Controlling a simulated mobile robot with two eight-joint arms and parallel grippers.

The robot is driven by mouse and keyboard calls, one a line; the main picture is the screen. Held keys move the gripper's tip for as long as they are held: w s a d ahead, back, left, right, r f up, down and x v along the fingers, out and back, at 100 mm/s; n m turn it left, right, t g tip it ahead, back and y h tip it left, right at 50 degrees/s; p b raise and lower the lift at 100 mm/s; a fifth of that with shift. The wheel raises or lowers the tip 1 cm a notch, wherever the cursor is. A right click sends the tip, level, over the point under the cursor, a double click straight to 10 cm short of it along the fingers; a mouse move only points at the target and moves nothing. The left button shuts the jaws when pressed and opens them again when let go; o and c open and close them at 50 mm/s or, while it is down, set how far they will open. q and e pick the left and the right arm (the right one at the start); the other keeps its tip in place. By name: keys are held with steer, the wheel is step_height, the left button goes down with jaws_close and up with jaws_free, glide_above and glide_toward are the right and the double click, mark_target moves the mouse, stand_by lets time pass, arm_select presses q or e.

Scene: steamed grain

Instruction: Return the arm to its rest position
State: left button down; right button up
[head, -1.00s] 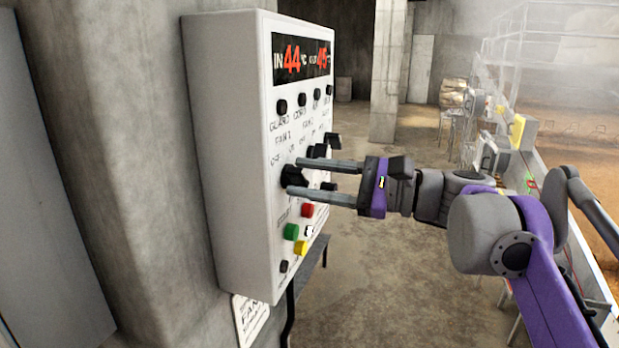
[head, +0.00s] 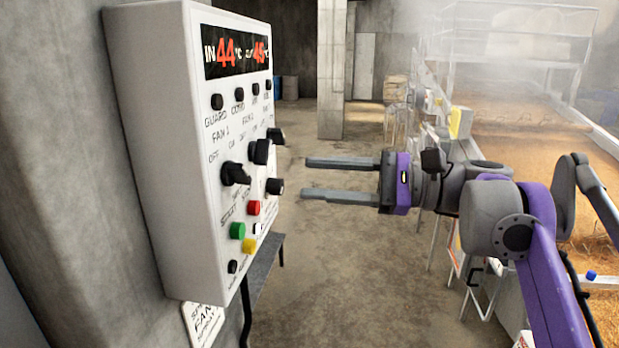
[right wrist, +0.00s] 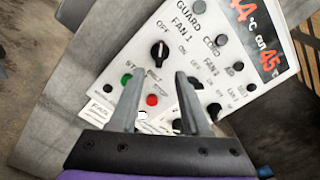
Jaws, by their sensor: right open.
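My right gripper (head: 306,177) is open and empty in the head view. Its two fingers point left toward the white control box (head: 160,150), with a clear gap between the fingertips and the panel. The panel carries black knobs, among them the FAN 1 knob (head: 235,174), and red, green and yellow buttons. In the right wrist view, the open fingers (right wrist: 158,85) stand in front of the tilted panel, and the FAN 1 knob (right wrist: 159,50) shows beyond them, apart from them. My left gripper is in neither view.
The box's display (head: 238,52) reads 44 and 45. A concrete wall (head: 60,180) stands at the left. Long beds of brown grain (head: 510,115) with steam above lie at the right, behind my right arm. A pillar (head: 332,70) stands further back. The floor (head: 340,270) between is open.

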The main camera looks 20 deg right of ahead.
stand_by(0.3)
steer(key=s+a+f+n+g+h, duration=0.2)
steer(key=a+f, duration=0.1)
steer(key=f, duration=0.6)
steer(key=s+a+f+n+g+h, duration=0.1)
steer(key=a+f+n+h, duration=0.15)
steer(key=f, duration=0.75)
steer(key=s+a+f+n+g+h, duration=0.2)
steer(key=f+h, duration=0.1)
steer(key=f, duration=0.6)
steer(key=s+d+f+n+h, duration=0.1)
steer(key=s+f+n+h, duration=0.2)
steer(key=f, duration=0.7)
steer(key=s+d+f+n+h, duration=0.2)
steer(key=s+f+n+h, duration=0.2)
steer(key=f+n, duration=0.3)
step_height(320, 180, down, 3)
steer(key=shift+s+d+f+t, duration=0.1)
steer(key=shift+s+d+t, duration=0.2)
steer(key=shift+s+t, duration=0.15)
steer(key=shift+h, duration=0.25)
